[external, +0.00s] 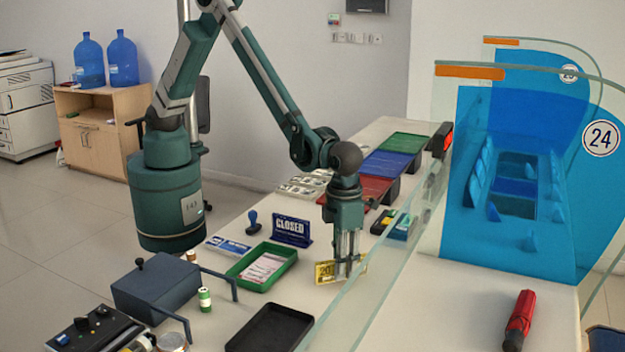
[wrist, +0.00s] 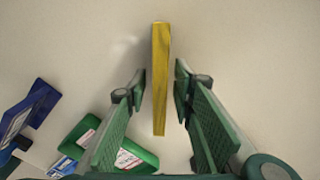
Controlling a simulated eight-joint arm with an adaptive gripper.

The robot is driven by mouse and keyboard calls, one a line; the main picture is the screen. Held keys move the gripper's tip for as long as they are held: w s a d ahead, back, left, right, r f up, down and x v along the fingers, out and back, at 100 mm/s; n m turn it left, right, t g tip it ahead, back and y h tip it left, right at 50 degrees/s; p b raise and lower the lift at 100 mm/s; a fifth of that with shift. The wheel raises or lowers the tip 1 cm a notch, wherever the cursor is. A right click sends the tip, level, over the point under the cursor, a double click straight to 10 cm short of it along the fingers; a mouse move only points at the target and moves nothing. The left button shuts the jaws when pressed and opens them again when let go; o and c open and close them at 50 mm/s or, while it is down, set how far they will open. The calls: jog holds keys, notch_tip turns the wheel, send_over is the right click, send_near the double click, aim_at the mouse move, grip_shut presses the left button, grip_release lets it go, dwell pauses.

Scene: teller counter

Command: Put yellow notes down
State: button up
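The yellow notes (external: 326,271) are a bundle marked 20, standing on edge on the pale counter near the glass screen in the external view. In the wrist view the yellow notes (wrist: 160,80) show as a narrow upright strip seen from above. My gripper (external: 346,268) is lowered over them, with one finger on each side. In the wrist view my gripper (wrist: 160,92) is open, and a narrow strip of counter shows between each finger and the notes. The far end of the bundle extends beyond the fingertips.
A green tray (external: 287,252) with papers, a black tray (external: 250,335) and a blue CLOSED sign (external: 291,230) stand left of the notes. The glass screen (external: 375,275) rises close on the right. Red, blue and green trays (external: 402,145) line the counter farther back.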

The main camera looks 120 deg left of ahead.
jog(key=shift+r, duration=0.15)
notch_tip(320, 180, up, 12)
jog(key=p, duration=0.1)
dwell(0.6)
dwell(0.6)
